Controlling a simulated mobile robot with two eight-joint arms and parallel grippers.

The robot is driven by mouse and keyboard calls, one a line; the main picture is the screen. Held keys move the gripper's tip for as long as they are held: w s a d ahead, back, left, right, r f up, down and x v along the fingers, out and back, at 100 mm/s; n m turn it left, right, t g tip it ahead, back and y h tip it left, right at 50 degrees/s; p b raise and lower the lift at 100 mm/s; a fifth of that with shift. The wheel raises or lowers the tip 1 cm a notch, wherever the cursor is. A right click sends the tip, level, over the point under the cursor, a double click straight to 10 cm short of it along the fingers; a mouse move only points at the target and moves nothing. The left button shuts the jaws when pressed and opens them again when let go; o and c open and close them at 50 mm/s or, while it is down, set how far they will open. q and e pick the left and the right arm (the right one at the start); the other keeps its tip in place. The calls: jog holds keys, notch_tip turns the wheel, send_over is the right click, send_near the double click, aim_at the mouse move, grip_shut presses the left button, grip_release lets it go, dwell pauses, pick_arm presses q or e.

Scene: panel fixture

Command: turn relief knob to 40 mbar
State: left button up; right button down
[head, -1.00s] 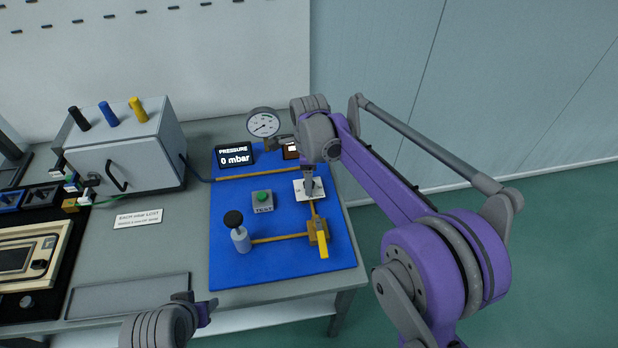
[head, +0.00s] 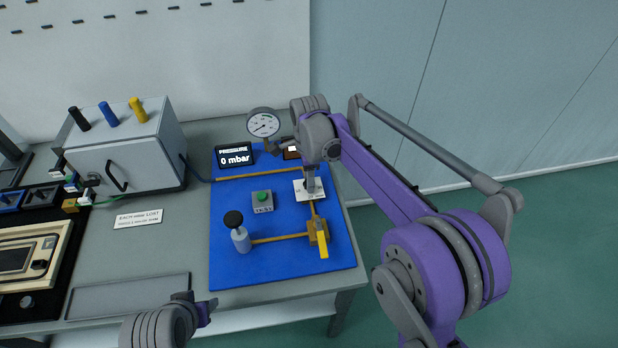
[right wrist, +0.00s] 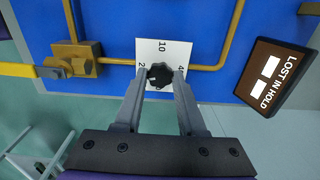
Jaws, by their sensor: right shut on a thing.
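The relief knob (right wrist: 159,76) is a black, lobed knob on a white scale plate (right wrist: 150,48), seen in the right wrist view. My right gripper (right wrist: 160,80) is shut on the knob, one finger on each side. In the head view the plate (head: 299,190) shows under my right gripper (head: 310,186), which hides the knob. The pressure display (head: 235,155) reads 0 mbar. My left gripper (head: 207,309) is at the bottom, off the blue panel; its jaw state is unclear.
The blue panel (head: 225,270) also carries a round gauge (head: 263,123), a green test button (head: 262,197), a black-topped cylinder (head: 238,235) and a yellow-handled valve (head: 322,243). A grey box (head: 125,145) is at the left.

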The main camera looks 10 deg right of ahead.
jog(key=n, duration=0.4)
jog(key=shift+n, duration=0.3)
jog(key=n, duration=0.4)
jog(key=shift+n, duration=0.3)
jog(key=n, duration=0.3)
jog(key=shift+n, duration=0.3)
jog(key=n, duration=0.4)
jog(key=shift+n, duration=0.3)
jog(key=n, duration=0.4)
jog(key=shift+n, duration=0.3)
jog(key=n, duration=0.8)
jog(key=shift+n, duration=1.7)
